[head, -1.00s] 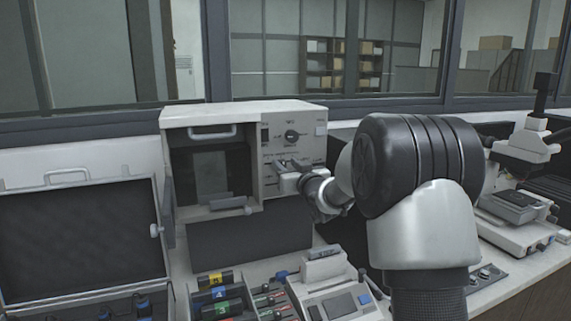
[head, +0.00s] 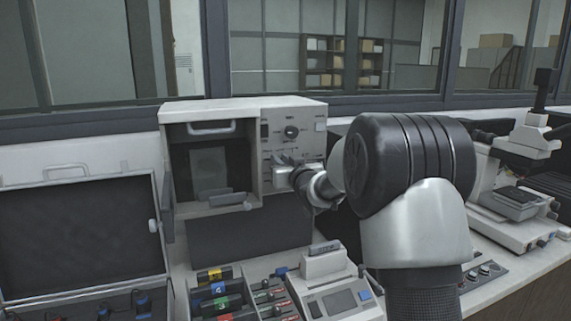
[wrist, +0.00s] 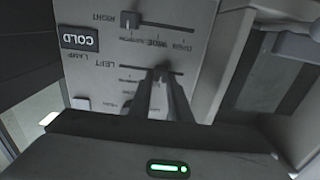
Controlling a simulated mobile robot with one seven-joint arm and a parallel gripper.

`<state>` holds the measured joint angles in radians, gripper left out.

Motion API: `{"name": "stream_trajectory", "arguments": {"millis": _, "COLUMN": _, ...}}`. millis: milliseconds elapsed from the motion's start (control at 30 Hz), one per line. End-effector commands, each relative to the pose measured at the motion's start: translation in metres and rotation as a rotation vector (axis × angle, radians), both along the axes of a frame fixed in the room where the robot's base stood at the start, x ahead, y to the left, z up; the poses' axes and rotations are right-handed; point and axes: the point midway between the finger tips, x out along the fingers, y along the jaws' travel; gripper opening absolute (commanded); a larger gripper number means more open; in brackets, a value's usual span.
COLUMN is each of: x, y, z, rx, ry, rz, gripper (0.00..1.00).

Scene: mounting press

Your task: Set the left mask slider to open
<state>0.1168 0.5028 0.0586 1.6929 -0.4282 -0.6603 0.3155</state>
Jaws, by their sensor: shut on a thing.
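The left mask slider's track (wrist: 118,67) runs across the press's control panel, beside an upside-down LEFT label in the wrist view. In the head view my gripper (head: 284,163) is against the panel below the round dial. The right mask slider (wrist: 128,20) shows on the parallel track, its knob near that track's left end in the wrist view.
The mounting press (head: 240,107) has an open chamber left of the panel. A COLD lamp label (wrist: 79,39) sits beside the sliders. An open case (head: 80,230) stands at left, a tray of coloured items (head: 220,290) in front, a microscope (head: 530,140) at right.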

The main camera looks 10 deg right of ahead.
Motion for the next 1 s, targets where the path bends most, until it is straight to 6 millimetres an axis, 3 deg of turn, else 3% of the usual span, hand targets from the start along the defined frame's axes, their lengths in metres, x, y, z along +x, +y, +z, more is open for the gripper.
{"name": "stream_trajectory", "arguments": {"millis": 33, "x": -0.002, "y": 0.013, "z": -0.004, "rx": 0.001, "ry": -0.006, "rz": 0.007, "gripper": 0.0}}
{"name": "stream_trajectory", "arguments": {"millis": 133, "x": -0.005, "y": 0.026, "z": -0.003, "rx": 0.001, "ry": -0.006, "rz": 0.007, "gripper": 0.0}}
{"name": "stream_trajectory", "arguments": {"millis": 467, "x": -0.006, "y": 0.032, "z": 0.001, "rx": 0.001, "ry": -0.002, "rz": 0.008, "gripper": 0.0}}
{"name": "stream_trajectory", "arguments": {"millis": 500, "x": -0.006, "y": 0.032, "z": 0.001, "rx": 0.001, "ry": -0.002, "rz": 0.008, "gripper": 0.22}}
{"name": "stream_trajectory", "arguments": {"millis": 600, "x": -0.006, "y": 0.032, "z": 0.001, "rx": 0.001, "ry": -0.002, "rz": 0.008, "gripper": 0.36}}
{"name": "stream_trajectory", "arguments": {"millis": 1000, "x": -0.006, "y": 0.032, "z": 0.0, "rx": 0.001, "ry": -0.001, "rz": 0.009, "gripper": 0.36}}
